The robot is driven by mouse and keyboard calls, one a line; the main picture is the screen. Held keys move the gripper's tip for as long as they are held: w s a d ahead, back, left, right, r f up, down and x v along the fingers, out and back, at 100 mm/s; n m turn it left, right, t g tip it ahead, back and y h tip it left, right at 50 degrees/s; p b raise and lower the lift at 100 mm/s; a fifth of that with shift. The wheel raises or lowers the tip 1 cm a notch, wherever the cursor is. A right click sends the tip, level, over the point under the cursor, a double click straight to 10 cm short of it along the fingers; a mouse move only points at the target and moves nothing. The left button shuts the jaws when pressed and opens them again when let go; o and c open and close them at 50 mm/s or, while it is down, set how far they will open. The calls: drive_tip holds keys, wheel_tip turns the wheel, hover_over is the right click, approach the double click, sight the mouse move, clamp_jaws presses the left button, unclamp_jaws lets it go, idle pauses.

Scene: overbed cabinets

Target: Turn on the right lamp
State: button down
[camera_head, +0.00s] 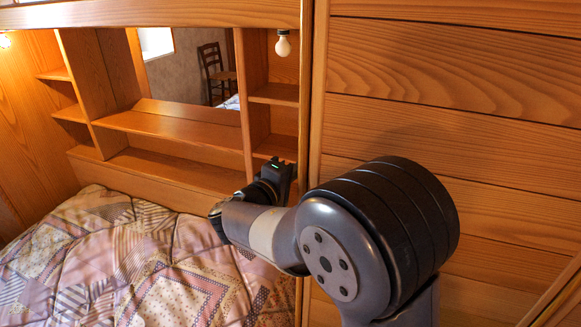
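The right lamp (283,45) is a small white bulb under the top board, in the upper right part of the shelf unit. It shows no clear glow. My gripper (279,170) is a dark shape with a small green light, well below the bulb and in front of the lower right shelves. It is apart from the lamp. My arm hides part of it, and its fingers are too small and dark to read. No switch can be made out.
A left lamp (5,41) glows at the left edge. Wooden shelves (170,128) with a mirror (190,70) span the back. A quilted bed (120,260) fills the lower left. A tall wooden panel (450,90) stands close on the right, beside my arm.

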drive_tip(key=b+v, duration=0.4)
drive_tip(key=v, duration=0.6)
drive_tip(key=shift+s+f, duration=0.15)
drive_tip(key=shift+s, duration=0.25)
idle(0.5)
drive_tip(key=w+d+p, duration=0.2)
drive_tip(key=w+p, duration=0.1)
drive_tip(key=w, duration=0.6)
drive_tip(key=b+v, duration=0.2)
drive_tip(key=v, duration=0.6)
drive_tip(key=shift+w+a, duration=0.25)
drive_tip(key=shift+a, duration=0.05)
